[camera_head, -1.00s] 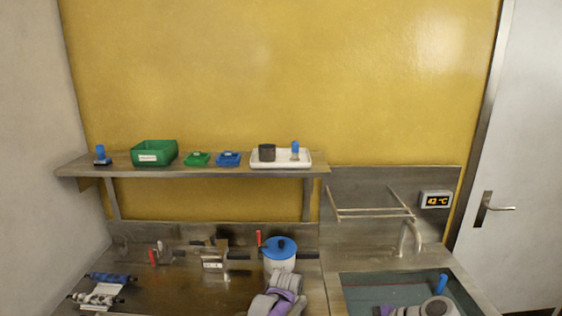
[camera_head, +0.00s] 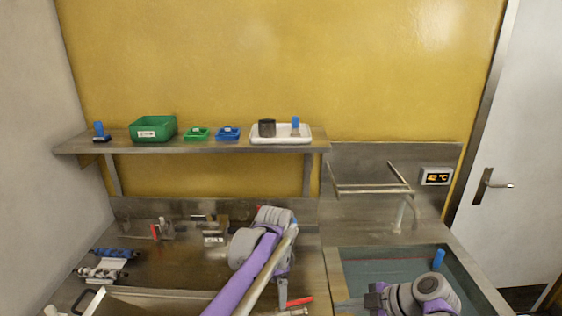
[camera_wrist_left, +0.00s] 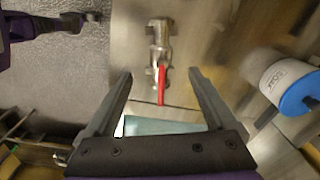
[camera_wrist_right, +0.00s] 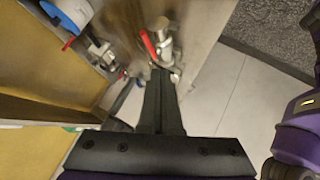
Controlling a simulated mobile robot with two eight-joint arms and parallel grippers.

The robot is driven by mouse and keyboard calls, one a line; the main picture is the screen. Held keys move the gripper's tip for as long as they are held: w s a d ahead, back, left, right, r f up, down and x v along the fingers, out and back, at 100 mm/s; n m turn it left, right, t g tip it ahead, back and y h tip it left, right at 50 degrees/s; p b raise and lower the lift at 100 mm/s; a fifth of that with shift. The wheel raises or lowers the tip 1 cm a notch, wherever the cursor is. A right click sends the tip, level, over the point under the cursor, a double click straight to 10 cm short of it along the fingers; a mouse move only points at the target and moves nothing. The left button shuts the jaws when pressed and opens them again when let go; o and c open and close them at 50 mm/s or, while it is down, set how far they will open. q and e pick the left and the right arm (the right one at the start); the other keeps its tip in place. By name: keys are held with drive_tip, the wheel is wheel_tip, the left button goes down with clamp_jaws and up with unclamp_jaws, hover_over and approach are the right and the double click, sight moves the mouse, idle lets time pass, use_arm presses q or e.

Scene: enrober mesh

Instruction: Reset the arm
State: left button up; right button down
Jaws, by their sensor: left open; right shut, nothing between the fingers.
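My left gripper (camera_head: 283,300) points down over the right end of the steel worktop (camera_head: 150,285), beside a red-handled clamp (camera_head: 298,301). In the left wrist view its fingers (camera_wrist_left: 160,85) are spread and empty, with a red-handled clamp (camera_wrist_left: 161,60) beyond them.
A blue-lidded pot (camera_wrist_left: 296,90) stands right in the left wrist view. The shelf (camera_head: 200,147) holds a green bin (camera_head: 153,129), small trays and a white tray (camera_head: 280,140). The sink (camera_head: 390,265) is at right. A pale panel-like thing (camera_head: 150,304) fills the lower left.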

use_arm(q)
drive_tip(key=s+a+r+n+t, duration=0.25)
drive_tip(key=s+a+n, duration=0.35)
drive_tip(key=s+a, duration=0.4)
drive_tip(key=s+a+f+n+t, duration=0.1)
drive_tip(key=s+a+f+n, duration=0.2)
drive_tip(key=s, duration=0.3)
drive_tip(key=s+a+f+n+t, duration=0.2)
drive_tip(key=s+a+n, duration=0.2)
drive_tip(key=s, duration=0.3)
drive_tip(key=shift+s+f+n, duration=0.2)
drive_tip(key=shift+f+n, duration=0.2)
drive_tip(key=shift+n, duration=0.2)
use_arm(e)
drive_tip(key=s+d+f+m+h, duration=0.1)
drive_tip(key=s+m+h, duration=0.3)
drive_tip(key=s+m, duration=0.4)
drive_tip(key=s+d+f+m+t+h, duration=0.1)
drive_tip(key=s+m+h, duration=0.3)
drive_tip(key=s+m, duration=0.5)
drive_tip(key=shift+f+m+h, duration=0.3)
drive_tip(key=shift+f+m, duration=0.6)
drive_tip(key=shift+w, duration=0.1)
